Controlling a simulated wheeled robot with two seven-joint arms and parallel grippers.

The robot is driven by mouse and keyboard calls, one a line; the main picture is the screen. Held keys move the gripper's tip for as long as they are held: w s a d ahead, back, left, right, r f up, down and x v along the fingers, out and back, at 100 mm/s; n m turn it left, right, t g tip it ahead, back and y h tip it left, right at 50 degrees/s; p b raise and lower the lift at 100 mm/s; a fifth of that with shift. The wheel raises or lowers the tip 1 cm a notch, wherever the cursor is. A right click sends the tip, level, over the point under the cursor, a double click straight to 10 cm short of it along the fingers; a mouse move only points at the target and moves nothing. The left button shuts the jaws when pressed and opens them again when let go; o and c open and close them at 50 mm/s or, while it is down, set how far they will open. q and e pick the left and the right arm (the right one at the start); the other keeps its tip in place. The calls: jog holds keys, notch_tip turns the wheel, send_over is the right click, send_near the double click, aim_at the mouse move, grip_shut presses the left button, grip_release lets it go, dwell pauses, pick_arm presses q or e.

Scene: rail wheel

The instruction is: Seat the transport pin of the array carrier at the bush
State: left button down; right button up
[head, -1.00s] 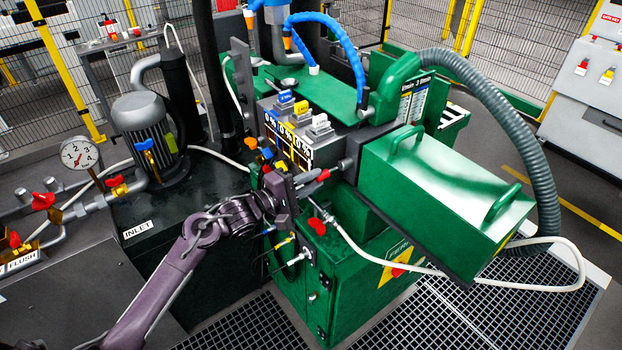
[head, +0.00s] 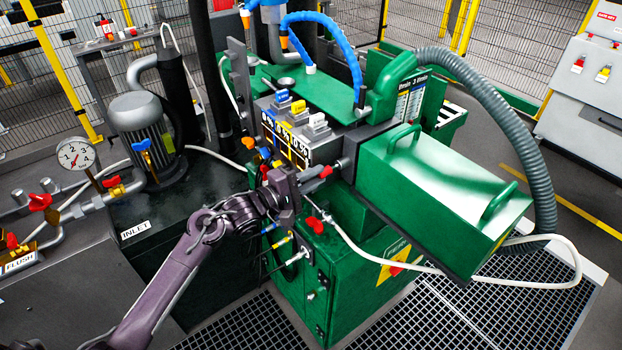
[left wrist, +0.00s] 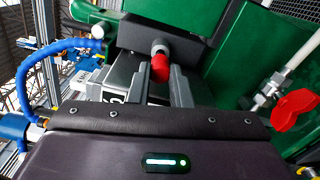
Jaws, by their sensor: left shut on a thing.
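The transport pin shows as a red knob (left wrist: 160,68) on a short light shank in the left wrist view. The shank meets a dark block (left wrist: 178,42) on the green machine; whether this is the bush, and how deep the pin sits, I cannot tell. My left gripper (left wrist: 158,84) has its two grey fingers on either side of the knob, shut on it. In the head view the red knob (head: 326,171) shows at the fingertips of my left gripper (head: 318,178), beside the array carrier's green box (head: 440,190). My right gripper is not in view.
A red-handled valve (head: 315,224) with a white hose (head: 400,267) lies just below the gripper. Labelled blocks (head: 300,125) stand behind it. A blue hose (head: 340,40) arches above, and a thick grey hose (head: 510,110) curves at the right. Floor grating (head: 520,290) lies in front.

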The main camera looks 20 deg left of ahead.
pick_arm(q)
jog(key=shift+x, duration=1.2)
jog(key=c, duration=1.3)
grip_release()
jog(key=shift+o, duration=0.2)
jog(key=shift+s+a+f, duration=0.15)
jog(key=shift+s+a, duration=0.05)
jog(key=shift+s, duration=0.05)
jog(key=b+v, duration=0.2)
jog(key=v, duration=0.5)
jog(key=shift+s, duration=0.1)
